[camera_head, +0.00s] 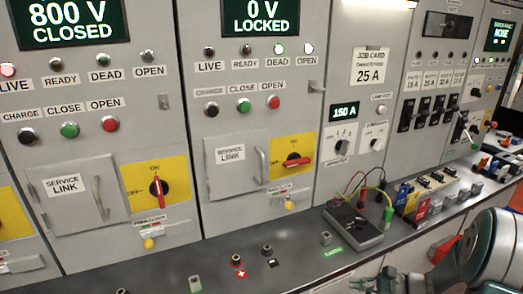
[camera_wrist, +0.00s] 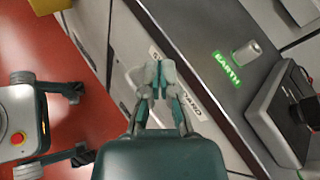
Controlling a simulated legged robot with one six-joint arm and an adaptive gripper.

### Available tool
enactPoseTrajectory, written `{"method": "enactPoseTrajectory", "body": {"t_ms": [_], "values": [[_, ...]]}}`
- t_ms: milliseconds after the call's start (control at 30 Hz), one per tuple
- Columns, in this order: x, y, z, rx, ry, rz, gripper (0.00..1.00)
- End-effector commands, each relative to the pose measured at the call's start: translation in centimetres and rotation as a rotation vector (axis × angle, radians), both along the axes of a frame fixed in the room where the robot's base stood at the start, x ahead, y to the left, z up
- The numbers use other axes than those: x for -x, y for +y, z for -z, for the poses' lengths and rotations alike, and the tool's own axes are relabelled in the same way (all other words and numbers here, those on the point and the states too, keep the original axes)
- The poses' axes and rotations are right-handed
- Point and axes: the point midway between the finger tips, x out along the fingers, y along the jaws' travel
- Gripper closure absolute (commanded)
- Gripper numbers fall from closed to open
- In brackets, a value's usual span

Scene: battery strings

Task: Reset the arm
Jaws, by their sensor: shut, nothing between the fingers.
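My gripper (camera_wrist: 153,75) shows in the wrist view with its fingers together and nothing between them. It is over the front edge of the grey counter (camera_wrist: 205,75), beside a label that it partly covers. In the head view my gripper (camera_head: 391,282) is at the bottom edge, partly cut off, in front of the counter (camera_head: 300,248). My teal and white arm link is at the lower right of that view.
A dark meter (camera_head: 354,226) with leads lies on the counter, near a green EARTH label (camera_head: 333,251) and a small metal post (camera_head: 326,238). Behind stand grey cabinets; the left display reads 800 V CLOSED (camera_head: 72,20), the middle 0 V LOCKED (camera_head: 260,16). Red floor (camera_wrist: 85,120) lies left in the wrist view.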

Motion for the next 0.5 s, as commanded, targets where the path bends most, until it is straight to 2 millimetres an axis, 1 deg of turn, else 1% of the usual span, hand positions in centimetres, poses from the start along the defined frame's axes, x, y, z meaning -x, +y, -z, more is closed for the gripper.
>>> {"method": "enactPoseTrajectory", "body": {"t_ms": [33,200,400,500], "values": [[0.6,1.4,-1.5,0.058,-0.019,-0.063,1.00],[3.2,4.8,-4.7,0.251,-0.075,-0.255,1.00],[6.7,7.8,-7.9,0.489,-0.163,-0.461,1.00],[8.6,8.8,-9.2,0.610,-0.215,-0.555,1.00]]}}
